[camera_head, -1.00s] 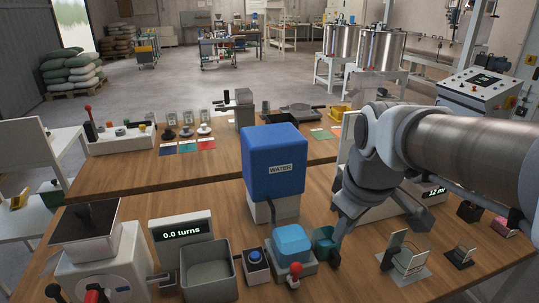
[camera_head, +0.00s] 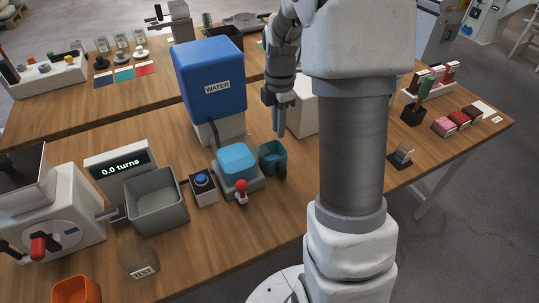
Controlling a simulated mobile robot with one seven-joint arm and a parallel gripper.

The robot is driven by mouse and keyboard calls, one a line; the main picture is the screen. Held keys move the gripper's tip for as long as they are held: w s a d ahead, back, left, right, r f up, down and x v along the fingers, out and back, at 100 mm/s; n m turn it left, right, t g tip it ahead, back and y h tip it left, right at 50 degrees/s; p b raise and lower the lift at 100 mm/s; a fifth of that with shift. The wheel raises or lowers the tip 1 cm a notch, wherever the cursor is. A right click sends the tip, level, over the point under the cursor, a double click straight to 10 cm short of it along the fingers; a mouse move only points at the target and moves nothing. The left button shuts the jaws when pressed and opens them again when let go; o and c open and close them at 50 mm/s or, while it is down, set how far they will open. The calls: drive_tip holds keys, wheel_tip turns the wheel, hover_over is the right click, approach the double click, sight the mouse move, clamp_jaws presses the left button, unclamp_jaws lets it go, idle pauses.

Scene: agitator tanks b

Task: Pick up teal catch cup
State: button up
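The teal catch cup (camera_head: 268,159) stands upright on the wooden table, just right of a scale-like base with a light-blue block on it (camera_head: 237,161). A dark part shows at the cup's right side. My gripper (camera_head: 279,128) points down just above and behind the cup's rim in the picture, with nothing seen in it. Its fingers overlap from this angle, so I cannot tell their gap.
A blue WATER tank (camera_head: 209,80) stands behind left of the cup. A red-knobbed valve (camera_head: 241,188), a blue button box (camera_head: 202,187) and a grey bin (camera_head: 157,203) are to the left. My arm hides much of the table at right.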

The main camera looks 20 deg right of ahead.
hover_over(276, 172)
drive_tip(key=f, duration=0.9)
drive_tip(key=shift+w+d+f, duration=0.2)
drive_tip(key=shift+d+f, duration=0.05)
drive_tip(key=shift+f, duration=0.1)
wheel_tip(276, 172, down, 5)
drive_tip(key=shift+s+a+f, duration=0.1)
drive_tip(key=shift+s+a, duration=0.05)
clamp_jaws()
idle(0.8)
